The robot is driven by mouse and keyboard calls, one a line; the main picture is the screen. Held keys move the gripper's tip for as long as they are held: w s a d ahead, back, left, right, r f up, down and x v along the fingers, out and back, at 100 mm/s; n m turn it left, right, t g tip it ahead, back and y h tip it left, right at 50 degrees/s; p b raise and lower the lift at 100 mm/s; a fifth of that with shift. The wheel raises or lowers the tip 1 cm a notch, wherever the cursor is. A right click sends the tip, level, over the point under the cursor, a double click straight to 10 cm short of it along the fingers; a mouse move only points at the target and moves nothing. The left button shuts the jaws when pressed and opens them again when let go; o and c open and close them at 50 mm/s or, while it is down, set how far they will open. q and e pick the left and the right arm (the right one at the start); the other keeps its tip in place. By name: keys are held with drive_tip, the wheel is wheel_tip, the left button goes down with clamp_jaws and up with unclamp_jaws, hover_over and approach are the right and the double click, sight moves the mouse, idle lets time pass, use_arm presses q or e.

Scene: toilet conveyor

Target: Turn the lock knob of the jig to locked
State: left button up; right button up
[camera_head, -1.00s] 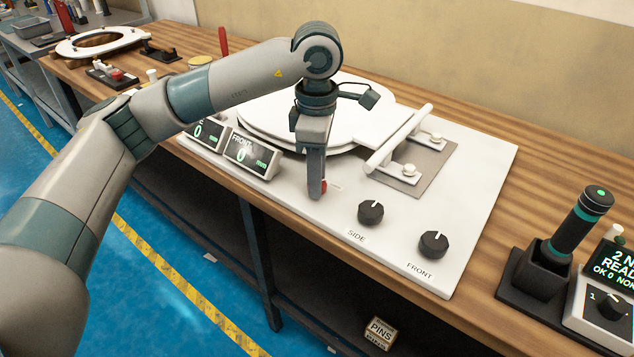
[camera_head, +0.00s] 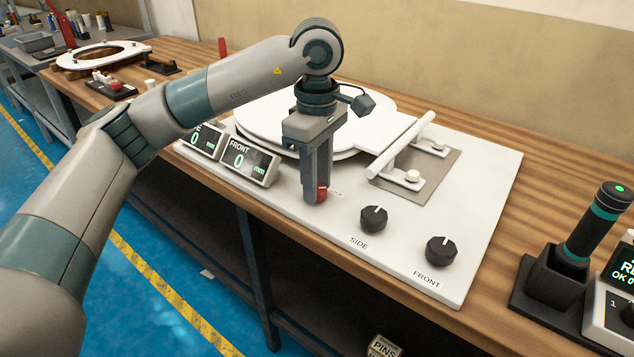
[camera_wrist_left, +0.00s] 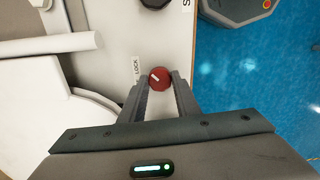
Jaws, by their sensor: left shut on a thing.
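The lock knob (camera_head: 322,193) is small and red, on the front part of the white jig plate (camera_head: 478,210). In the left wrist view the knob (camera_wrist_left: 159,78) sits between the fingertips, with a short pale mark on its top and the word LOCK printed beside it. My left gripper (camera_head: 315,196) points straight down at the knob and is shut on it; its two fingers also show in the left wrist view (camera_wrist_left: 161,88). In the head view the fingers hide part of the knob. My right gripper is not in view.
A white toilet seat (camera_head: 270,125) lies on the jig behind the gripper. The SIDE knob (camera_head: 373,219) and FRONT knob (camera_head: 440,251) stand to the right. Two displays, one the FRONT display (camera_head: 248,162), stand left. A black holder (camera_head: 552,285) with a dark tool stands at far right.

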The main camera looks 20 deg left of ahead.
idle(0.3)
use_arm(q)
drive_tip(key=o, duration=1)
drive_tip(key=shift+o, duration=0.2)
drive_tip(key=shift+r, duration=0.15)
drive_tip(key=shift+r, duration=0.55)
wheel_tip(320, 180, up, 16)
drive_tip(key=p, duration=0.1)
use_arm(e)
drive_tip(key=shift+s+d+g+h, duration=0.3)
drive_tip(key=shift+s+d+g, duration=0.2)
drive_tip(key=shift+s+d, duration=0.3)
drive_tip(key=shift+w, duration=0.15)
